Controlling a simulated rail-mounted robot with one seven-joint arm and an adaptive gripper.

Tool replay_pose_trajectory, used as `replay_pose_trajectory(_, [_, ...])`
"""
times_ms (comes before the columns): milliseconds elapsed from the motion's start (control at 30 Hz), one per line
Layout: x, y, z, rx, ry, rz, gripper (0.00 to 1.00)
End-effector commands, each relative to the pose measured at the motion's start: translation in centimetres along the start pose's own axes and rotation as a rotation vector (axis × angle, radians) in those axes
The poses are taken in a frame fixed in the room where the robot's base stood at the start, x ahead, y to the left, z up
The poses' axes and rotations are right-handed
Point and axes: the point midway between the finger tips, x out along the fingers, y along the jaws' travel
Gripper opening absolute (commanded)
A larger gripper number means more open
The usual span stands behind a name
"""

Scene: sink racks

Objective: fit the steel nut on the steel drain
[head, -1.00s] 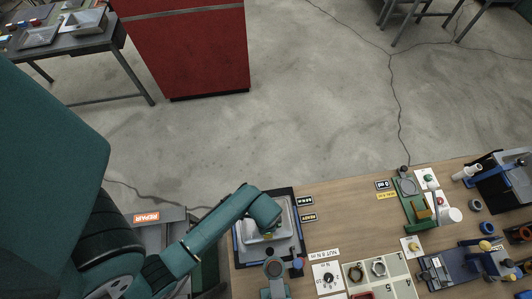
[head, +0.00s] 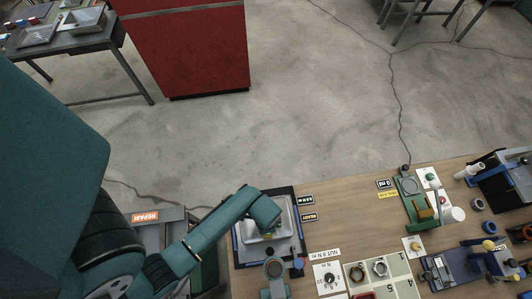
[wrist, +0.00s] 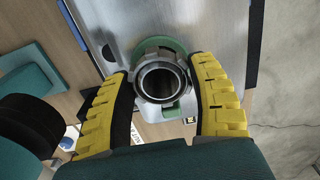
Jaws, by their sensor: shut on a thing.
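In the wrist view my gripper (wrist: 165,95) has its two yellow fingers closed on the steel nut (wrist: 182,76), one finger on each side. The nut is a grey metal ring with a dark open bore. It appears lined up over the steel drain (wrist: 160,80), whose round end shows inside the ring. I cannot tell whether the threads are engaged. A green ring (wrist: 150,45) shows behind the nut, against the grey metal sink (wrist: 205,30). In the head view the sink (head: 290,222) sits in a dark frame at the bench's left, and my arm hides most of the nut and drain.
A pale nut tray (head: 403,288) with two ring nuts (head: 380,268) stands right of the sink, beside a dial card (head: 327,278). A green fixture (head: 412,206) and blue fixtures (head: 465,265) fill the bench's right side. Bare wood (head: 345,215) lies between.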

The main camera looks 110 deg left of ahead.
Motion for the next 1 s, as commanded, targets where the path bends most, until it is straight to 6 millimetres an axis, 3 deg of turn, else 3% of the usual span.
replay_pose_trajectory(867, [1.4,0.0,0.0,0.0,0.001,-0.001,0.21])
replay_pose_trajectory(900, [1.4,0.0,0.0,0.0,0.001,-0.001,0.64])
replay_pose_trajectory(1000, [1.4,0.0,0.0,0.0,0.001,-0.001,0.83])
